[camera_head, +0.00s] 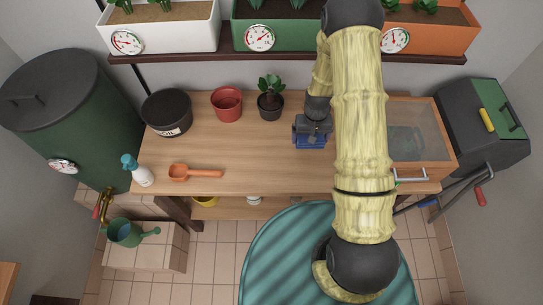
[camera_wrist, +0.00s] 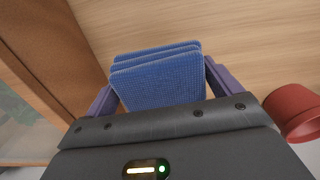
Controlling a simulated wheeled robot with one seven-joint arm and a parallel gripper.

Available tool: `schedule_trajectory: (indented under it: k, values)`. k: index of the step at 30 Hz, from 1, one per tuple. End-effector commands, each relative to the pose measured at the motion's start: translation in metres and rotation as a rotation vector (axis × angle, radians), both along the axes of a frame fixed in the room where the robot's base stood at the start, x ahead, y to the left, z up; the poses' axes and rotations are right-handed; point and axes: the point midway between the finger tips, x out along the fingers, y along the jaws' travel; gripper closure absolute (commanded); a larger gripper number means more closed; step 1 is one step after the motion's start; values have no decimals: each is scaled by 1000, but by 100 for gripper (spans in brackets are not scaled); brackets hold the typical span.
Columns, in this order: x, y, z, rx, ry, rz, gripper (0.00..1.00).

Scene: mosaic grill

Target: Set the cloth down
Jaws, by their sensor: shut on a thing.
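The blue cloth (camera_wrist: 158,80) is folded in layers and sits between the two fingers of my gripper (camera_wrist: 160,88) in the wrist view. My gripper is shut on it. In the head view the cloth (camera_head: 311,141) shows below my gripper (camera_head: 311,136), over the wooden table (camera_head: 240,158). The cloth is just left of the glass-topped wooden box. I cannot tell whether the cloth touches the tabletop.
The wooden box (camera_head: 445,150) stands at the table's right. A potted plant (camera_head: 271,105), red pot (camera_head: 227,104) and black soil pot (camera_head: 167,113) stand along the back. An orange scoop (camera_head: 190,172) and spray bottle (camera_head: 142,175) are at left. The table's middle is clear.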

Motion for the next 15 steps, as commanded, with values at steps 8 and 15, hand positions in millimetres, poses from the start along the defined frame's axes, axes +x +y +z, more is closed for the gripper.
schedule_trajectory:
  k: [8, 15]
  values:
    - [1, 2, -2, -1, -1, 1, 31]
    - [7, 26, -7, -14, -4, 2, 31]
